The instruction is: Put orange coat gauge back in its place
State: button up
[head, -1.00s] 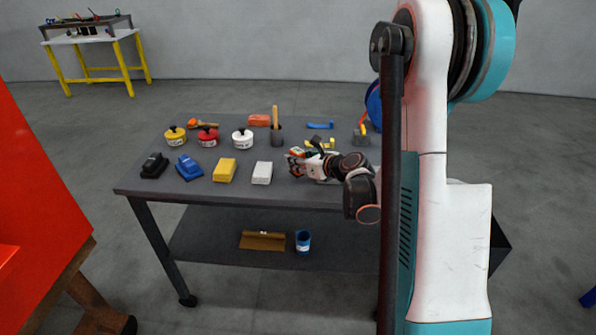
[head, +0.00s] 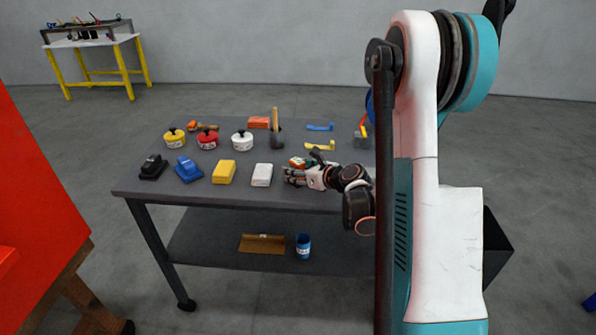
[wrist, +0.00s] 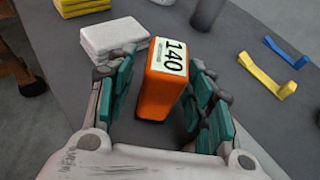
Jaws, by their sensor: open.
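The orange coat gauge (wrist: 160,85) is an orange block with a pale label reading 140 on its top face. In the wrist view it stands on the grey table between my gripper's spread fingers. My gripper (wrist: 163,72) is open around it, with gaps showing on both sides. In the head view my gripper (head: 292,177) is low at the table's front right, and the gauge (head: 297,162) shows just behind the fingers, partly hidden.
A white block (head: 262,175) and a yellow block (head: 224,172) lie left of my gripper. The table's front edge is close.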

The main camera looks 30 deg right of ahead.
jog(key=shift+r, duration=0.15)
jog(key=shift+s+d+r, duration=0.1)
jog(key=shift+s+r, duration=0.05)
jog(key=shift+s, duration=0.2)
jog(key=p+v, duration=0.3)
jog(key=v, duration=0.8)
jog(key=shift+s, duration=0.1)
